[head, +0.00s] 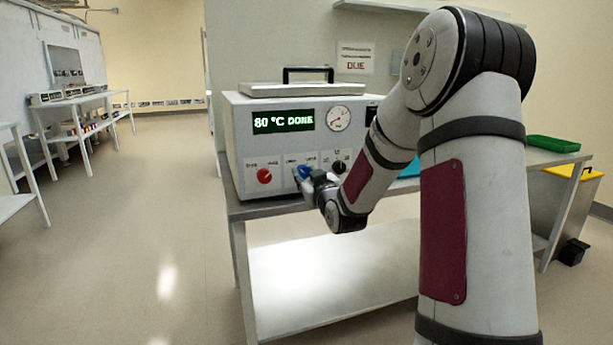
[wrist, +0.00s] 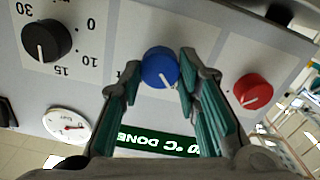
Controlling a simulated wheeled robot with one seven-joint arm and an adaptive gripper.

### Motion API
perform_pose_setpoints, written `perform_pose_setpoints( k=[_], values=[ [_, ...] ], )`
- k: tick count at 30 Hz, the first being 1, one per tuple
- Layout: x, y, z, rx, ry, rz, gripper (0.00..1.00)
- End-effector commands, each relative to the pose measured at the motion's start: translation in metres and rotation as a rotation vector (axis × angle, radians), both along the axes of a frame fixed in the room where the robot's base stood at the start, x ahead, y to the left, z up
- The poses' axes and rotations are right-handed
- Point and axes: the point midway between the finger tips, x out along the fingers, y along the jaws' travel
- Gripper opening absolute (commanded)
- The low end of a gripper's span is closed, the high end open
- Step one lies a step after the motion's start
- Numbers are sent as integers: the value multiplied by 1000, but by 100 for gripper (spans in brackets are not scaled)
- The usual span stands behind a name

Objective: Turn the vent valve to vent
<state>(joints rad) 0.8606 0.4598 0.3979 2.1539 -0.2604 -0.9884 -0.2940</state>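A blue knob with a white pointer line (wrist: 160,66) sits on the grey front panel of the oven-like unit; it also shows in the head view (head: 303,172). In the upside-down wrist view its pointer runs to the lower right. The small labels beside it are too small to read, and part is hidden by a finger. My gripper (wrist: 160,72) has one teal-padded finger on each side of the blue knob, with the tips close against its sides. In the head view my gripper (head: 308,180) is at the panel, its fingers small and partly hidden.
A red knob (head: 264,176) is left of the blue one, and a black dial (head: 339,167) is right. Above are a display reading "80 °C DONE" (head: 283,121) and a round gauge (head: 339,118). The unit stands on a grey bench; the floor at left is clear.

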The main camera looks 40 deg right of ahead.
Motion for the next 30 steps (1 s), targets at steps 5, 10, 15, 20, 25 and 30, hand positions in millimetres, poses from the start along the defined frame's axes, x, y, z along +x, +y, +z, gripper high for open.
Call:
perform_pose_setpoints(
  k=[5,10,15,20,25,30],
  values=[
    [0,0,0,1,0,0,3],
    [0,0,0,23,-8,0,3],
    [0,0,0,89,-27,-1,3],
    [0,0,0,200,-60,0,3],
    [1,0,0,349,-102,1,3],
    [0,-1,0,505,-146,0,3]
  ],
)
